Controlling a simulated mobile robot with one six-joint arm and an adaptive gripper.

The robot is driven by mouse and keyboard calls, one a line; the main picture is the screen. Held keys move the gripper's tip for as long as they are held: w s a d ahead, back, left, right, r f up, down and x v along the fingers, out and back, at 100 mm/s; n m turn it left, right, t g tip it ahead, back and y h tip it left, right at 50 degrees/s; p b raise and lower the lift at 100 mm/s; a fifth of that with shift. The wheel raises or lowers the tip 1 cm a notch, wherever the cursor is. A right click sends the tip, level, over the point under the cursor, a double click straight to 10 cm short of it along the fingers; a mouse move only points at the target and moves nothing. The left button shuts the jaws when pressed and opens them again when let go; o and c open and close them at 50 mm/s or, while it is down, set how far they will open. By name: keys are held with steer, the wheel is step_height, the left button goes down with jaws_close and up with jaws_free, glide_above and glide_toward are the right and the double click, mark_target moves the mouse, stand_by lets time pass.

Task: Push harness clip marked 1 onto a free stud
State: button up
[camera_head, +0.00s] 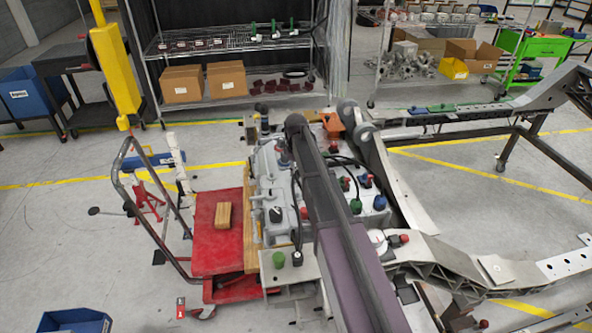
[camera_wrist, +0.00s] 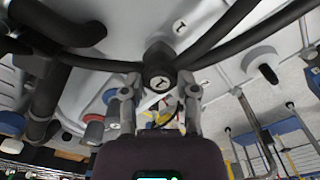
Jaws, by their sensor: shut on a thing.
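The harness clip (camera_wrist: 158,62) is a dark round piece in the wrist view, with a small white mark on its end face that looks like a 1. Black cables run out from it to both sides. My gripper (camera_wrist: 160,92) has one finger on each side of the clip and is shut on it. A pale panel (camera_wrist: 210,18) lies behind the clip and bears a similar dark mark. I cannot make out which stud is free. In the head view my arm hides the gripper and clip over the grey chassis unit (camera_head: 272,190).
A round grey knob (camera_wrist: 262,62) and red and blue caps stand near the fingers. In the head view, a red cart (camera_head: 207,255) with a wooden block (camera_head: 223,215) stands left of the unit. Chassis rails (camera_head: 400,195) lie to the right. Open floor lies further left.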

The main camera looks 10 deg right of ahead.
steer(key=shift+f+b, duration=0.5)
steer(key=o, duration=0.9)
step_height(320, 180, up, 6)
steer(key=p, duration=0.6)
stand_by(0.5)
steer(key=s+m, duration=0.9)
steer(key=s, duration=2)
